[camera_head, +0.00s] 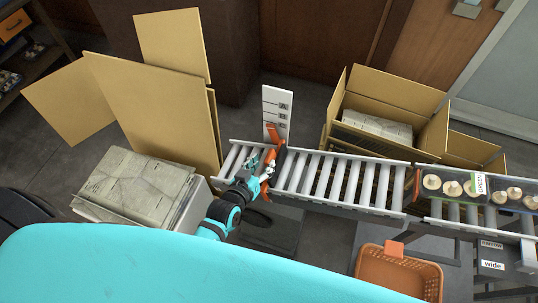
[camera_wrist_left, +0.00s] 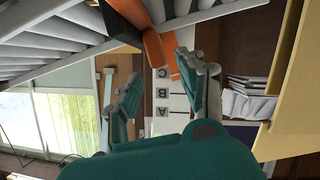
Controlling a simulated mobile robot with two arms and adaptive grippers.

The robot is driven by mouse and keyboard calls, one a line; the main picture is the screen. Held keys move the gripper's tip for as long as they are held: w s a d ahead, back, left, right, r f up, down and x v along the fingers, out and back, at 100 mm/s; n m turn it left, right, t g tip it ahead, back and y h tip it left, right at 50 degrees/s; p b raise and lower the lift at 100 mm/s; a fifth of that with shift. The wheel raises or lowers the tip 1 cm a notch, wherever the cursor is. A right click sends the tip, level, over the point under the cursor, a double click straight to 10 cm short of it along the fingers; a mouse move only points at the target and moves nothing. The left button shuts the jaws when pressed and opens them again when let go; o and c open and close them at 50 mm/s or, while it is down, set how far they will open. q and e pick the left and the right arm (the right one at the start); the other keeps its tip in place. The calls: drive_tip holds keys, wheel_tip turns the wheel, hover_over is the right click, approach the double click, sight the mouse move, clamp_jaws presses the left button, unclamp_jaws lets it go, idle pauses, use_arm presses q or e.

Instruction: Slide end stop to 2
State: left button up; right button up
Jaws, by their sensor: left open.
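The orange end stop (camera_head: 278,157) lies across the roller conveyor (camera_head: 340,176) near its left end. Its upper tip is by the foot of a white upright board (camera_head: 271,100) lettered A, B and C; I see no number 2 on it. The C is the lowest letter, nearest the end stop. My left gripper (camera_head: 263,170) is just left of the end stop, at the conveyor's near side. In the left wrist view its teal fingers (camera_wrist_left: 161,66) are apart, with the orange end stop (camera_wrist_left: 153,45) beyond their tips. I cannot tell whether they touch it. My right gripper is not in view.
Packed mushrooms (camera_head: 475,188) sit on the conveyor at right. An orange basket (camera_head: 399,274) is below the near side. An open carton (camera_head: 392,94) stands behind, a large cardboard box (camera_head: 152,100) at left. The rollers right of the end stop are bare.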

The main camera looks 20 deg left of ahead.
sight(267, 158)
use_arm(q)
drive_tip(key=x, duration=0.5)
drive_tip(key=shift+w, duration=0.15)
clamp_jaws()
